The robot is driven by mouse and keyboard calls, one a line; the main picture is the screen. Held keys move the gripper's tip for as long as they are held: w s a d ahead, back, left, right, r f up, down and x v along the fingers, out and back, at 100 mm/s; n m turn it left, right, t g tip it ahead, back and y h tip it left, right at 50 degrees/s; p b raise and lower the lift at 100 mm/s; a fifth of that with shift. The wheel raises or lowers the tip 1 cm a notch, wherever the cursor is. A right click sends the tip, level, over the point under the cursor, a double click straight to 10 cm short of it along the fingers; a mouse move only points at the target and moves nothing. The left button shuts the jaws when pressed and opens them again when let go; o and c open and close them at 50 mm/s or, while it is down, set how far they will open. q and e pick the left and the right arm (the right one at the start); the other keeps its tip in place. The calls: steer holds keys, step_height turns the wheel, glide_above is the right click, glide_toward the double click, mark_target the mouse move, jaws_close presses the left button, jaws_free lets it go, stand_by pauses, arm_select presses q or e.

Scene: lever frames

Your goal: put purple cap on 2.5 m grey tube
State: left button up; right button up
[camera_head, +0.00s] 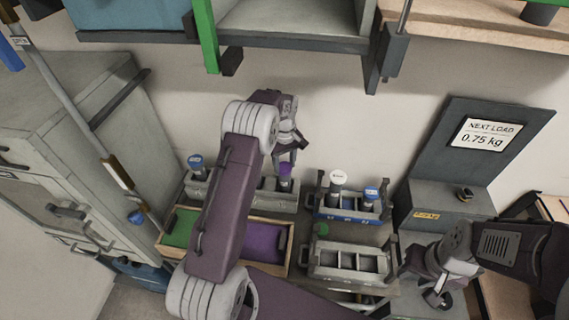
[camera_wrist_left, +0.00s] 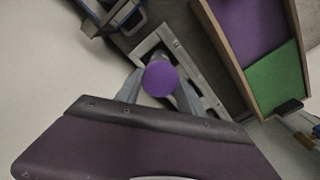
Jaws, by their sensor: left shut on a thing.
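The purple cap (camera_head: 285,169) sits at the top of a grey tube (camera_head: 284,184) that stands in the back grey rack (camera_head: 285,202). My left gripper (camera_head: 288,151) reaches down over it. In the left wrist view the round purple cap (camera_wrist_left: 160,78) lies between the fingers of my left gripper (camera_wrist_left: 158,92), which are shut on it. Whether the cap is fully seated on the tube is hidden. The tube's size label cannot be read. My right gripper (camera_head: 437,296) hangs at the lower right, away from the racks; its jaw opening is unclear.
A blue-capped tube (camera_head: 196,165) stands in the same rack. A blue rack (camera_head: 348,215) holds a white-capped and a blue-capped tube. A front grey rack (camera_head: 349,275) and a wooden tray (camera_head: 289,262) with green and purple compartments stand nearer. A sign box (camera_head: 445,200) is right.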

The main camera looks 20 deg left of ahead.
arm_select(q)
steer(key=shift+p, duration=0.4)
stand_by(0.8)
steer(key=shift+f, duration=0.55)
stand_by(0.9)
steer(key=o, duration=1.4)
steer(key=shift+r, duration=0.1)
step_height(320, 180, up, 8)
steer(key=shift+f+b, duration=0.1)
steer(key=shift+b, duration=0.8)
steer(key=shift+r, duration=0.55)
